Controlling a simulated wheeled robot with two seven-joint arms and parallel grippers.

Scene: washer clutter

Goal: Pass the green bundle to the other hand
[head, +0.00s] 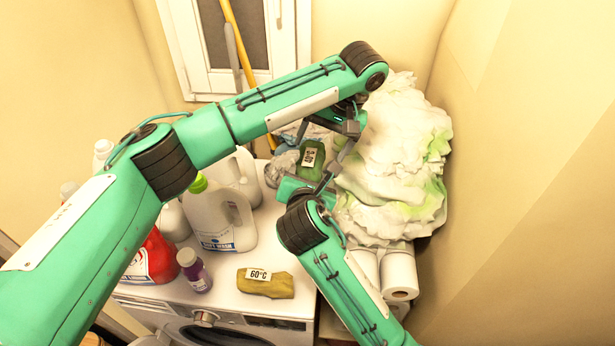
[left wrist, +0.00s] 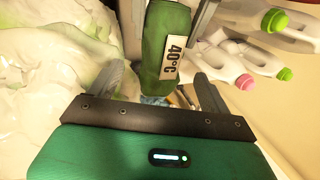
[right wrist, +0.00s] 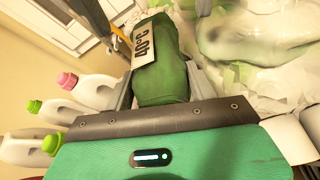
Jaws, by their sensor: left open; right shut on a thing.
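The green bundle (head: 311,152) is rolled cloth with a white 40°C label. It is held up beside the white heap, above the washer top. My right gripper (head: 316,174) is shut on its lower part; the right wrist view shows the bundle (right wrist: 163,75) between its fingers. My left gripper (head: 325,140) is open at the bundle's other end. In the left wrist view the bundle (left wrist: 165,50) lies ahead, between the line of the spread fingers; I cannot tell whether they touch it.
A mustard 60°C bundle (head: 265,284) lies on the washer top (head: 222,287). White jugs (head: 217,222), a red bottle (head: 158,256) and a purple bottle (head: 195,272) stand left. A large white-green heap (head: 400,170) and paper rolls (head: 400,276) crowd the right. Grey-blue cloths (head: 283,166) lie behind.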

